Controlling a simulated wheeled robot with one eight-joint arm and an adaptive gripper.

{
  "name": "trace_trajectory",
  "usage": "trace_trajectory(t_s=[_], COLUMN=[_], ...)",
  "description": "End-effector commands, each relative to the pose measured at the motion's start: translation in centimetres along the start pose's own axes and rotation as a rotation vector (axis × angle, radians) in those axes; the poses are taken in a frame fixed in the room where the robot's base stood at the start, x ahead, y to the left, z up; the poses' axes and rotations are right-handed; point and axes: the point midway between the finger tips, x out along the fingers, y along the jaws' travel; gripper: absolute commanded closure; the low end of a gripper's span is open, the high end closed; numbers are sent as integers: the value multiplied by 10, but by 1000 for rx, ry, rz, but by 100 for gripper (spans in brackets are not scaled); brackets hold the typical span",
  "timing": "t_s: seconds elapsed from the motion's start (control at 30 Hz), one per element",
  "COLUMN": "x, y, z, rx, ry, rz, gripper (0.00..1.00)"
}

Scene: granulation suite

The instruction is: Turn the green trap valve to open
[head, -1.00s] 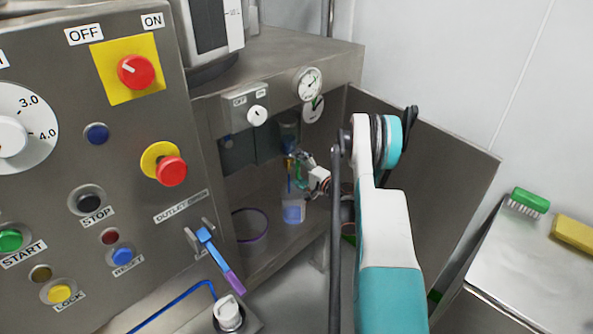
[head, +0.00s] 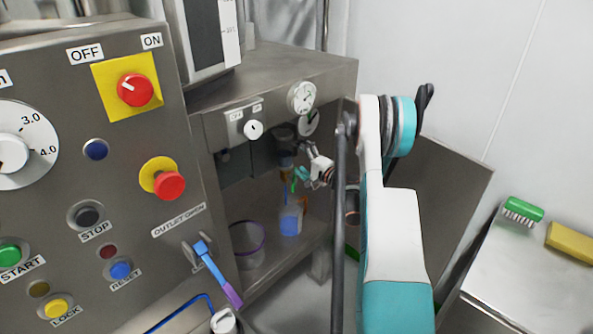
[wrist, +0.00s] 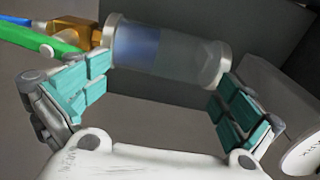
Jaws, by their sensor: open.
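The green valve handle (wrist: 45,38) shows at the upper left of the wrist view, beside an amber fitting (wrist: 88,37). The fitting joins a clear cylinder (wrist: 185,57) partly filled with blue liquid, which lies across the top of that view. My gripper (wrist: 160,95) is open with nothing between its teal pads. Its left finger is near the handle and fitting, and I cannot tell whether they touch. In the head view my gripper (head: 300,177) is small inside the recess, beside the trap. The handle's exact angle is unclear there.
A gauge (head: 302,97) and a white knob (head: 253,130) are above. The control panel (head: 120,215) borders the recess on the left.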

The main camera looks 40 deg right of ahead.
Motion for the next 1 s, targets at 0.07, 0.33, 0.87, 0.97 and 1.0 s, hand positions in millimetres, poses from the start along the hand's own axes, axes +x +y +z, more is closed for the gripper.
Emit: trace_trajectory(t_s=[0.07, 0.33, 0.87, 0.97, 1.0], x=[0, -19, -54, -60, -63], y=[0, 4, 5, 5, 5], z=[2, 1, 1, 0, 0], rx=[2, 2, 1, 1, 1], ry=[-4, -4, -4, -4, -4], rz=[-3, -1, 0, 0, 0], gripper=[0, 0, 0, 0, 0])
